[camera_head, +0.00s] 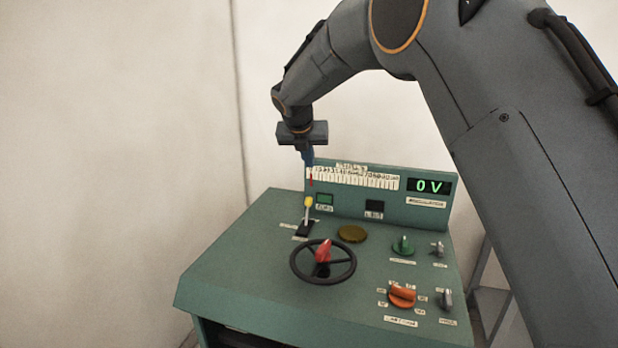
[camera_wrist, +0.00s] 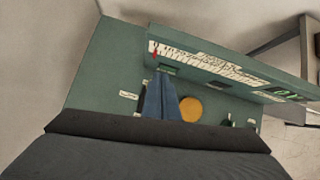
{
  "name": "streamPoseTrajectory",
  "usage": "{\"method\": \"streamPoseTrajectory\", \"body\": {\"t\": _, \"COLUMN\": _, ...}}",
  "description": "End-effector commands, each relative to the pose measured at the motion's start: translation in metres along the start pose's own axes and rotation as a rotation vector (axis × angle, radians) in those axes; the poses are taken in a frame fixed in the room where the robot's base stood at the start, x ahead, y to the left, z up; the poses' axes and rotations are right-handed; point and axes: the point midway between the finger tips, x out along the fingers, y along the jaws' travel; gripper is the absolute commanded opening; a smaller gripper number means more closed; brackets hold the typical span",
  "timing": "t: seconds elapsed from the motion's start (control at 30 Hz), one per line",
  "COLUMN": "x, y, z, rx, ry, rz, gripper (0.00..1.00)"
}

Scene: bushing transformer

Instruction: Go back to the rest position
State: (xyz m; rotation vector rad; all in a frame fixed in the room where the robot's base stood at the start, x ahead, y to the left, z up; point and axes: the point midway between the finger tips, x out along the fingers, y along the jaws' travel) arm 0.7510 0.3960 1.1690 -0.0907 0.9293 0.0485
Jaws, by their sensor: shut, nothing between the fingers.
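My gripper (camera_head: 308,158) points down above the back left of a green control console (camera_head: 235,240). It is shut and empty. Its blue fingers also show in the wrist view (camera_wrist: 160,97), pressed together. Just below it in the head view is a lever with a yellow knob (camera_head: 308,203), standing on a black base. I cannot tell from this view whether the fingertips touch the knob; a small gap seems to show. In the wrist view the fingers hide the lever.
The console carries a black handwheel with a red knob (camera_head: 322,251), a brass disc (camera_head: 352,233), a green knob (camera_head: 403,246) and an orange knob (camera_head: 402,295). A back panel holds a scale (camera_head: 355,178) and a display (camera_head: 430,187) reading 0 V. Free room lies left of the console.

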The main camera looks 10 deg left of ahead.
Motion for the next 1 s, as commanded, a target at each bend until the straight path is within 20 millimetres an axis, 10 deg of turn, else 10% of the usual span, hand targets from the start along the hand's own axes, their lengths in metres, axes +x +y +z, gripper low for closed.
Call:
{"method": "streamPoseTrajectory", "body": {"t": 0.57, "x": -0.002, "y": -0.020, "z": -0.002, "rx": 0.088, "ry": 0.019, "rz": -0.007, "gripper": 0.00}}
{"method": "streamPoseTrajectory", "body": {"t": 1.0, "x": -0.002, "y": -0.207, "z": -0.146, "rx": 1.292, "ry": 0.204, "rz": -0.188, "gripper": 0.00}}
